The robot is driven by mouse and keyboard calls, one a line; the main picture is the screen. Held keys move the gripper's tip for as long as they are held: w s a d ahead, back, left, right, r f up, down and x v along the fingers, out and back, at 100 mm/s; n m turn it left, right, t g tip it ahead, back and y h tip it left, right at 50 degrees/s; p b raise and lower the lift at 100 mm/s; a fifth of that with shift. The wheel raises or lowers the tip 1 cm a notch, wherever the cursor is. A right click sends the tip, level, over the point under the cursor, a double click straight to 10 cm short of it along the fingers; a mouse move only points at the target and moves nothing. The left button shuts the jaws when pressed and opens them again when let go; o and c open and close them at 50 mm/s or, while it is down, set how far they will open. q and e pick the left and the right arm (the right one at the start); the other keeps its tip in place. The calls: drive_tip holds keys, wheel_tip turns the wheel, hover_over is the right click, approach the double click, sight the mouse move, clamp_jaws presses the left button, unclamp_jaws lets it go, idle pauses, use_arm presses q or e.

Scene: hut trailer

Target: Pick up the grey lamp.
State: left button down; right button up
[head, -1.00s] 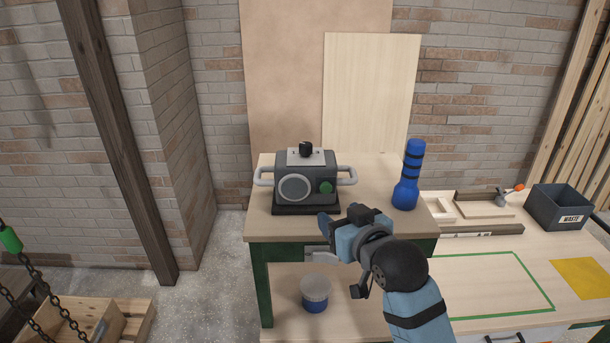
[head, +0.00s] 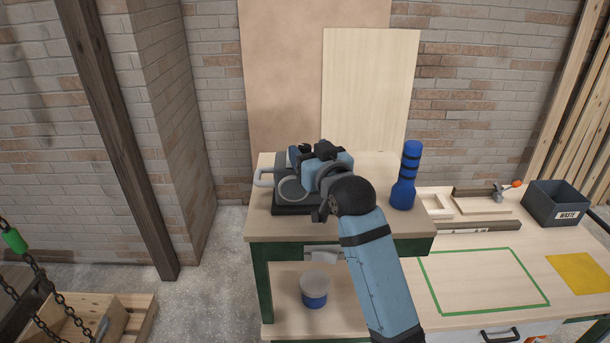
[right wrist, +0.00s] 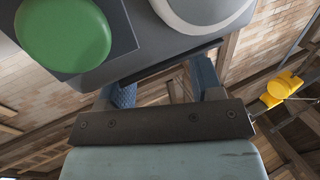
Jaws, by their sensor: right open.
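The grey lamp (head: 289,190) is a boxy grey unit with a round front disc, a dark base and a pale side handle. It stands upright on the small wooden table. My right gripper (head: 299,154) is over its top in the head view and hides the top, the right side and the green knob. In the right wrist view, the lamp (right wrist: 160,28) fills the top of the picture, with its green knob close up. The fingers of my right gripper (right wrist: 163,88) are apart, with their tips partly hidden by the lamp's edge; I cannot tell whether they touch it.
A blue torch (head: 404,177) stands right of the lamp on the table (head: 350,228). A blue and white tub (head: 315,287) is on the shelf below. A lower bench at right holds wooden trays, a waste bin (head: 556,204) and a yellow square (head: 581,275). Tall boards lean behind.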

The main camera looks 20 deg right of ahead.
sight(302, 144)
drive_tip(key=w, duration=0.3)
drive_tip(key=w+p, duration=0.1)
drive_tip(key=shift+w+a, duration=0.3)
drive_tip(key=shift+w, duration=0.05)
drive_tip(key=shift+s, duration=0.1)
drive_tip(key=shift+c, duration=0.6)
clamp_jaws()
